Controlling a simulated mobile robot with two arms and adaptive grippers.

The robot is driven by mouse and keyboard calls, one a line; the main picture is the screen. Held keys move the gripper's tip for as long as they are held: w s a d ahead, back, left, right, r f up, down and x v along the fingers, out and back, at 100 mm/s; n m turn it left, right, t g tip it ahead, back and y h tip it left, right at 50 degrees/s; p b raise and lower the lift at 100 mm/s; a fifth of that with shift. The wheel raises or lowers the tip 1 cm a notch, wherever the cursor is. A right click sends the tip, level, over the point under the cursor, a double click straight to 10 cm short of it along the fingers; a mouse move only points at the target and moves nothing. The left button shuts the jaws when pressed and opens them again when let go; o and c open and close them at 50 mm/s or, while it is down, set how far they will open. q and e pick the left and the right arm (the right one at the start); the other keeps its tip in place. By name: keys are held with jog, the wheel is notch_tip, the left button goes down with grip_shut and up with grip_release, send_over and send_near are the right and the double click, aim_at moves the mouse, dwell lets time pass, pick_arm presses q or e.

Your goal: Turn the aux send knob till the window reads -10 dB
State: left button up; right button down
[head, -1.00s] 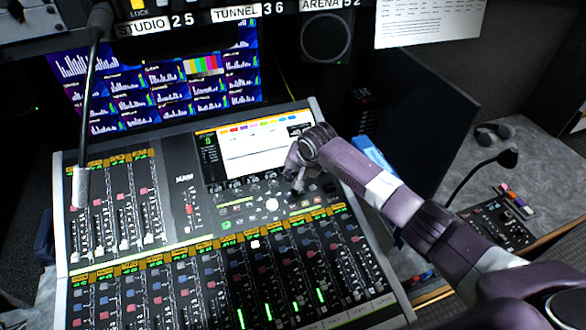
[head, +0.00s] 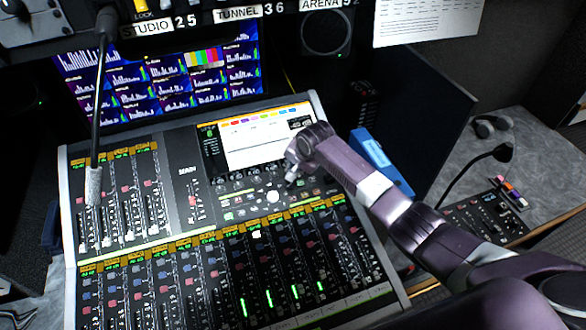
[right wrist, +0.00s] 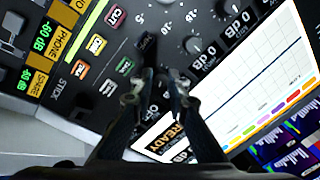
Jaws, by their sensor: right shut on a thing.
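My right gripper (head: 291,178) reaches in from the right onto the console (head: 186,150), just below its bright screen (head: 262,140). In the right wrist view, its two dark fingers (right wrist: 164,82) point down at the panel and are closed on a small dark knob, mostly hidden between the tips, which I take as the aux send knob. Small black windows (right wrist: 236,24) near other knobs show upside-down dB text that seems to read 0 dB. A "READY" label (right wrist: 177,133) and another dB reading lie partly behind the right finger. My left gripper is not in view.
Neighbouring knobs (right wrist: 193,45) and coloured buttons (right wrist: 116,15) sit close to the fingers. Faders (head: 200,285) fill the lower console. A gooseneck microphone (head: 98,110) hangs at the left. A blue box (head: 371,150) and a small keypad unit (head: 487,218) are to the right.

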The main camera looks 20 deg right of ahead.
jog(key=c, duration=1.9)
grip_release()
jog(key=shift+d, duration=0.1)
jog(key=shift+r, duration=0.1)
jog(key=v, duration=1.2)
